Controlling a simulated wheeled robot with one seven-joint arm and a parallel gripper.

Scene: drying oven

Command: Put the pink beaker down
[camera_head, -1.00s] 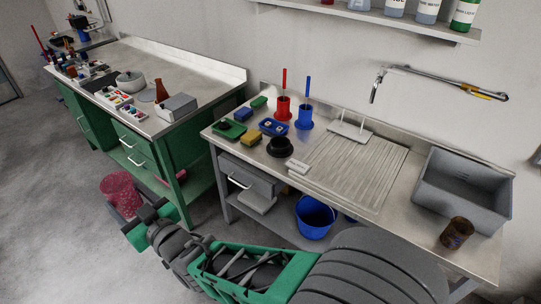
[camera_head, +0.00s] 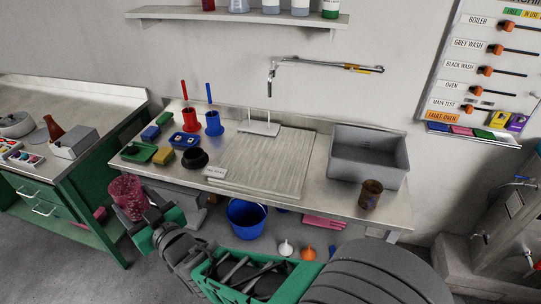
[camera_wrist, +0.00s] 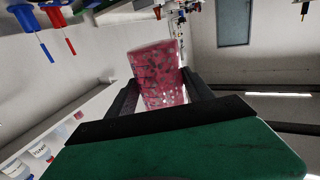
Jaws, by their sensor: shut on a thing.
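The pink beaker (camera_head: 128,196) is speckled and held in my gripper (camera_head: 148,211), in front of the left end of the sink bench (camera_head: 330,212). In the wrist view the beaker (camera_wrist: 158,72) sits between the two dark fingers of my gripper (camera_wrist: 160,95), which are shut on it. It looks roughly upright in the head view. It is in the air, apart from any surface as far as I can tell. Its lower part is partly hidden by the gripper.
On the bench are a ribbed draining board (camera_head: 262,165), a grey basin (camera_head: 335,165), a brown beaker (camera_head: 371,194), a black bowl (camera_head: 194,158), sponges and brush holders. A blue bucket (camera_head: 246,222) stands below. The green bench (camera_head: 85,232) is at left. The draining board is mostly clear.

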